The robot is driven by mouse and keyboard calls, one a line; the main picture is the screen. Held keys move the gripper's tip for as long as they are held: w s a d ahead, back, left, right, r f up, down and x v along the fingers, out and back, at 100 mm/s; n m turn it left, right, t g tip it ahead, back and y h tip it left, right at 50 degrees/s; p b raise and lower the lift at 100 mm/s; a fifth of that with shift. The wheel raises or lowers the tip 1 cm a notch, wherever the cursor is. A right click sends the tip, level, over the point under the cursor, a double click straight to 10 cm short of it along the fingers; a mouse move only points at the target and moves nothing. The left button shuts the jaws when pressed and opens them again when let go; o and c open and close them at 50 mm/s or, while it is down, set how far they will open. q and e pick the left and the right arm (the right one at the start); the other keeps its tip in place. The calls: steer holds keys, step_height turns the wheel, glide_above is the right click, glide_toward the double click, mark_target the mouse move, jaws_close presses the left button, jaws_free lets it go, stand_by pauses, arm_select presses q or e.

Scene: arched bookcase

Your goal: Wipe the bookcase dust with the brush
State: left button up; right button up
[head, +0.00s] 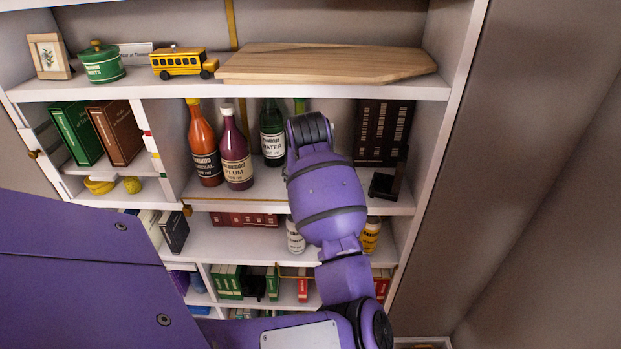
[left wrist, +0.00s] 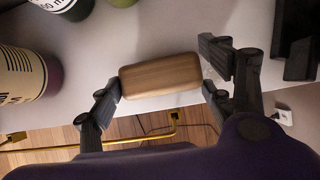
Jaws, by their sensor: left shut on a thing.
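The white bookcase (head: 245,90) fills most of the head view. In the left wrist view, my left gripper (left wrist: 162,72) is shut on the brush, a rounded wooden block (left wrist: 160,77) held between its dark fingers. The brush lies over the front edge of a white shelf (left wrist: 225,22); its bristles are hidden, and I cannot tell if it touches the shelf. In the head view my purple arm reaches to the middle shelf and hides the gripper and brush. I cannot make out dust clearly. My right gripper is in neither view.
Sauce bottles (head: 203,145) and (head: 235,150) and a green bottle (head: 271,135) stand on the middle shelf, left of my arm. Dark books (head: 383,130) and a black stand (head: 387,183) are on the right. A wooden board (head: 330,63) and yellow bus (head: 183,62) sit above.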

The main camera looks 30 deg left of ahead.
arm_select(q)
steer(key=shift+f, duration=0.15)
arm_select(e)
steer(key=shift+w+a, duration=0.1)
arm_select(q)
steer(key=shift+f, duration=0.25)
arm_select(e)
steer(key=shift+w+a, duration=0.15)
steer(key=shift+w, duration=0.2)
arm_select(q)
steer(key=shift+d, duration=0.1)
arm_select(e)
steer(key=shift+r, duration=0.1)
